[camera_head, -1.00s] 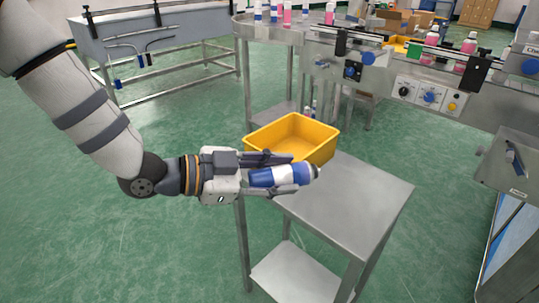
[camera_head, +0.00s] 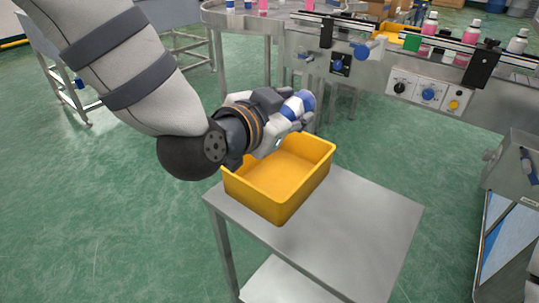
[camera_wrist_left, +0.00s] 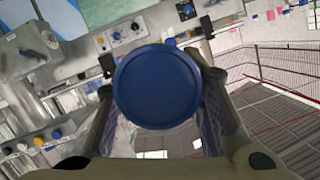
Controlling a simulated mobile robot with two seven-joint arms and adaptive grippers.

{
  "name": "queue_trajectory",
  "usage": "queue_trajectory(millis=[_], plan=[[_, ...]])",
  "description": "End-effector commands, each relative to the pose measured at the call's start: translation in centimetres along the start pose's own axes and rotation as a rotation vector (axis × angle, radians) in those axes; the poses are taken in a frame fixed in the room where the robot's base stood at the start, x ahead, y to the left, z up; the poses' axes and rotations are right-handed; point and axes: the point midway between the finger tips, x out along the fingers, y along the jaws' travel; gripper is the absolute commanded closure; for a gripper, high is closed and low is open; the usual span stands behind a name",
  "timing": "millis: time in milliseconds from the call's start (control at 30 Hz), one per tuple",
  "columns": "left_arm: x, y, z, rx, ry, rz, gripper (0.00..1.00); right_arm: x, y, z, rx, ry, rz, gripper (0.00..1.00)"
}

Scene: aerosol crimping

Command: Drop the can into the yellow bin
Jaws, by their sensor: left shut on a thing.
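The can (camera_head: 298,103) is blue and white and lies tilted in my left gripper (camera_head: 288,112), which is shut on it. In the left wrist view the can's round blue end (camera_wrist_left: 157,87) fills the middle between the two fingers (camera_wrist_left: 160,115). The yellow bin (camera_head: 280,178) stands on the small metal table, and its visible inside is empty. In the head view the gripper and can appear over the bin's far edge; their exact height above it is hard to tell. My right gripper is not in view.
The metal table (camera_head: 350,225) has bare room to the right of the bin. Behind it runs a conveyor line with a control panel (camera_head: 428,93) and several bottles (camera_head: 470,35). A grey machine (camera_head: 515,165) stands at the right edge.

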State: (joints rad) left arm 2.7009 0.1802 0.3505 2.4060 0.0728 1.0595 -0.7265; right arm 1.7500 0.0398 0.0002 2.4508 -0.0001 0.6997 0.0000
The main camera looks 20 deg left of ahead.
Motion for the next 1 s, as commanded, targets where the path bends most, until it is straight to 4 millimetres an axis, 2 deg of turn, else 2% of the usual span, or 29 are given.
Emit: queue_trajectory(millis=[33,167,200,300,567,700,1000], plan=[[0.7,-1.2,2.0,-0.012,-0.015,0.000,0.91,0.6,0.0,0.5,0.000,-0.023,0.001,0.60],[1.7,-4.5,5.1,-0.012,-0.015,0.000,0.91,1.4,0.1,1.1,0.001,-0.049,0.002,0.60],[2.2,-4.7,6.7,-0.012,-0.020,0.004,0.91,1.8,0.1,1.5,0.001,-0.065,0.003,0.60],[2.9,-5.6,9.1,-0.009,-0.017,0.004,0.91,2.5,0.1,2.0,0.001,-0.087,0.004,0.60],[3.7,-6.8,11.7,-0.005,-0.009,0.002,0.91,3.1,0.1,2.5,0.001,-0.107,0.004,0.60],[4.5,-5.7,14.4,-0.005,-0.014,0.008,0.91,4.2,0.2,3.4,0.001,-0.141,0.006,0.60],[4.4,-5.8,14.1,-0.001,-0.002,0.002,0.91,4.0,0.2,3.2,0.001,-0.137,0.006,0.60]])
